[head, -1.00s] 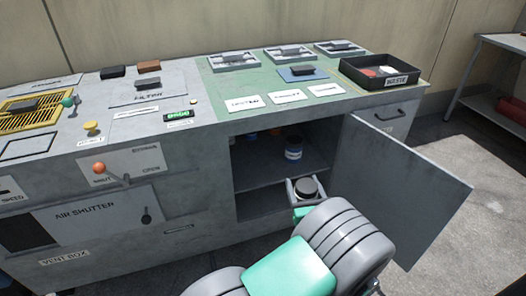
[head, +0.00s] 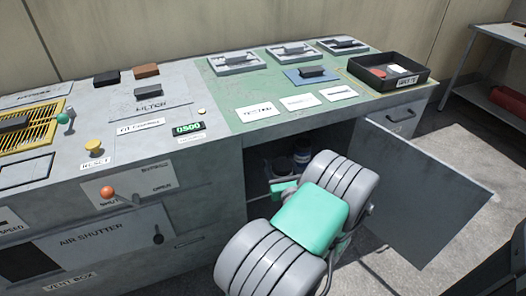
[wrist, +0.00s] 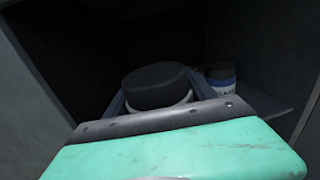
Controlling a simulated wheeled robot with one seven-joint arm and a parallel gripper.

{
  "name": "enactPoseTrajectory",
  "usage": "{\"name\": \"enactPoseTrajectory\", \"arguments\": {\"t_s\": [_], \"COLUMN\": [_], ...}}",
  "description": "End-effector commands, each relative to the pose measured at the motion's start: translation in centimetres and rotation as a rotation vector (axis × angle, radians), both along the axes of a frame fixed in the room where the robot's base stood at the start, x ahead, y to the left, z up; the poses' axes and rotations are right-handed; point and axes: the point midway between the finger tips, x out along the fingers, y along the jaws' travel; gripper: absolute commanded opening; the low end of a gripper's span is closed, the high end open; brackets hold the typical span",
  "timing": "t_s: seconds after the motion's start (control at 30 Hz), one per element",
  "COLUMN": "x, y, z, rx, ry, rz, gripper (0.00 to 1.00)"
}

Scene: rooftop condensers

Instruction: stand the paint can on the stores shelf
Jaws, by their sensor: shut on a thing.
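The paint can (wrist: 155,88), pale with a broad dark lid, sits between the two fingers of my gripper (wrist: 160,95) in the wrist view. My gripper is shut on it, and the can looks roughly upright. In the head view the can's dark lid (head: 283,167) shows inside the open cupboard, while my arm hides most of my gripper. The stores shelf (wrist: 272,106) is a grey board inside the cupboard, seen at right in the wrist view. Whether the can touches the shelf is hidden.
A white can with a blue band (head: 301,156) stands on the shelf to the right of the held can. The cupboard door (head: 425,195) stands open at right. The counter above holds a black waste tray (head: 428,76).

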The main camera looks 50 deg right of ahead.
Motion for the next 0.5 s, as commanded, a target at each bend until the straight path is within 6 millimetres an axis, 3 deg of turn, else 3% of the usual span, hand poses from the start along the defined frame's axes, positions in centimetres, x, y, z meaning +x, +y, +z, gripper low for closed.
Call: {"name": "enactPoseTrajectory", "arguments": {"t_s": [0.27, 0.5], "x": [4.2, 9.5], "y": [-2.4, -5.4], "z": [0.4, 0.1], "rx": [0.001, -0.008], "ry": [-0.001, -0.002], "rz": [0.003, 0.004], "gripper": [0.03, 0.03]}}
